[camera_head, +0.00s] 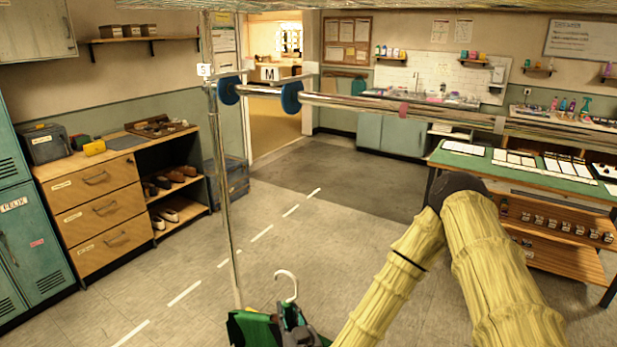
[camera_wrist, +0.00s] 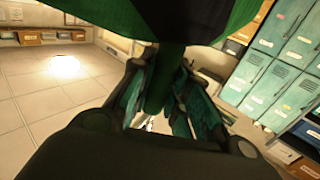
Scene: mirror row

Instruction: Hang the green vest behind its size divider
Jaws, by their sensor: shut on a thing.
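The green vest (camera_head: 252,328) is at the bottom of the head view, low and left of my arm, with its pale hanger hook (camera_head: 288,283) standing up above it. My gripper (camera_wrist: 160,95) is shut on the vest; the green cloth (camera_wrist: 185,18) fills the top of the wrist view. In the head view the gripper is mostly hidden at the bottom edge. The metal rail (camera_head: 350,101) runs above, well over the hook. Two blue discs sit on it, one with an S tag (camera_head: 205,70) and one with an M tag (camera_head: 269,73). The hook is clear of the rail.
A thin upright post (camera_head: 225,190) stands at the rail's left end, close to the vest. A pink ring (camera_head: 403,110) sits farther right on the rail. Wooden drawers (camera_head: 95,208) stand left, a green-topped table (camera_head: 530,172) right. The middle floor is free.

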